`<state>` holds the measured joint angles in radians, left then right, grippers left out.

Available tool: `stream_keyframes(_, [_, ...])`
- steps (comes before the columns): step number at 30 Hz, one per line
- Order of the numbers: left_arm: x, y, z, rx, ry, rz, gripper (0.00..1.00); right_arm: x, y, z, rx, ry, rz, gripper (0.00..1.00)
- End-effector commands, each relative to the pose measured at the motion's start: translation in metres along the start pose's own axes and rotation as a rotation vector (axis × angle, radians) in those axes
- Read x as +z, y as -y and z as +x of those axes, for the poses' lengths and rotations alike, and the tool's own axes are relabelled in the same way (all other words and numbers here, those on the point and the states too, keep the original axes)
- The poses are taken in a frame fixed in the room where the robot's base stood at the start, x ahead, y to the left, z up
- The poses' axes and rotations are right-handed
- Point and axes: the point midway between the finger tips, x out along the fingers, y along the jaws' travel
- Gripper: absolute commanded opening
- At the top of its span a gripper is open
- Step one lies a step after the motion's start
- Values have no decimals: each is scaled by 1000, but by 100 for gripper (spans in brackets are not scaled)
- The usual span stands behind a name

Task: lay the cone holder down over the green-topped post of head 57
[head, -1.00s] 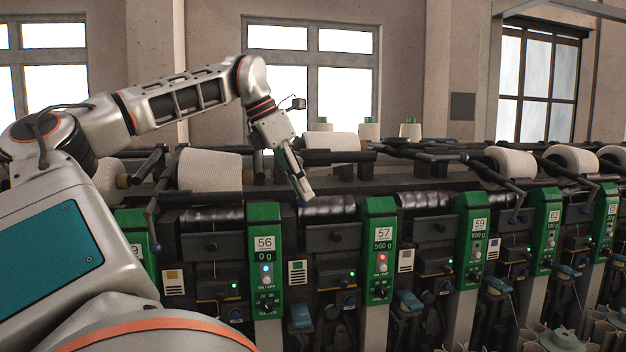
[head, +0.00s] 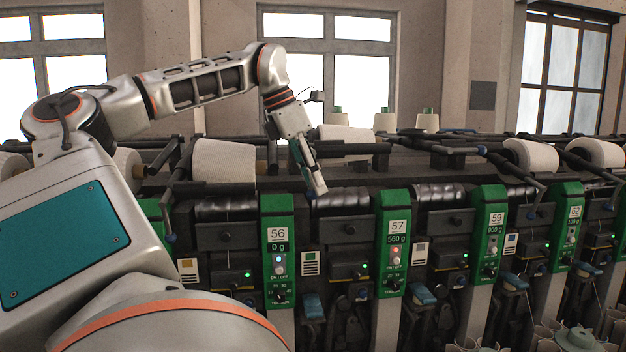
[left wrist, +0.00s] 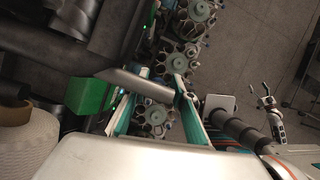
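The post of head 57 (head: 393,240) is a green-topped column right of the middle in the head view, with a lit panel. My left gripper (head: 318,190) points down to the left of it, above the gap between heads 56 and 57. A white cone (head: 345,134) sits behind the gripper. In the left wrist view my two fingers (left wrist: 153,92) stand apart, and a grey bar (left wrist: 135,83) crosses between them. Whether they touch it cannot be told. A green block (left wrist: 90,91) lies left of them.
The post of head 56 (head: 277,240) stands left of the gripper. A large white cone (head: 223,160) sits on its holder behind. The row continues right with the post of head 59 (head: 488,235). Grey floor (left wrist: 245,50) lies open in the left wrist view.

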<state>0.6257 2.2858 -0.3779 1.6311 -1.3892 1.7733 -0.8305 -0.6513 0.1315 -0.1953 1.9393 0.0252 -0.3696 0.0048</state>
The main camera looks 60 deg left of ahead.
Motion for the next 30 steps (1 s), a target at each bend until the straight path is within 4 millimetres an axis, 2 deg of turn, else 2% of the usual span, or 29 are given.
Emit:
stream_keyframes(6, [0, -1, -2, 3, 1, -1, 26, 1, 3, -1, -4, 2, 2, 73])
stream_keyframes(10, [0, -2, -13, 6, 1, -3, 26, 0, 2, 0, -2, 0, 2, 73])
stream_keyframes(22, [1, -1, -89, 5, 1, -3, 26, -1, 0, 0, 0, -1, 0, 73])
stream_keyframes(27, [1, 0, -111, 3, -1, -3, 26, -1, 0, 0, 0, -2, 0, 73])
stream_keyframes(30, [1, 0, -117, 1, 0, 0, 26, -1, 0, 0, 0, -2, 0, 73])
